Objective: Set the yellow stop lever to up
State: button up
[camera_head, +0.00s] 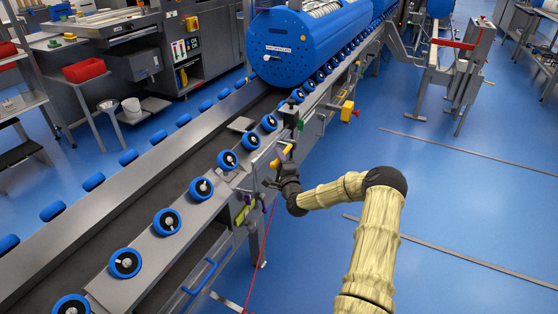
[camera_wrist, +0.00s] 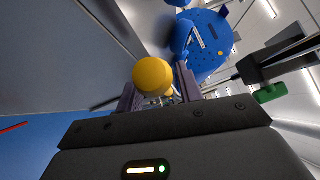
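The yellow stop lever shows as a round yellow knob (camera_wrist: 153,77) in the wrist view, in front of my gripper (camera_wrist: 159,88). Its two purple fingers stand apart on either side of the knob. Whether they touch it, I cannot tell. In the head view a yellow handle (camera_head: 287,150) sits on the side of the conveyor, just above my dark gripper (camera_head: 270,183). The lever's pivot is hidden, and its setting is hard to read.
A conveyor (camera_head: 190,190) with blue rollers runs diagonally, with a large blue drum (camera_head: 305,45) on it. A yellow box with a red button (camera_head: 347,111) is on its side. A blue handle (camera_head: 199,277) sits lower down. Open blue floor (camera_head: 470,210) lies right.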

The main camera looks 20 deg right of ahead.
grip_shut()
jog(key=shift+f+b, duration=0.2)
jog(key=shift+b, duration=0.1)
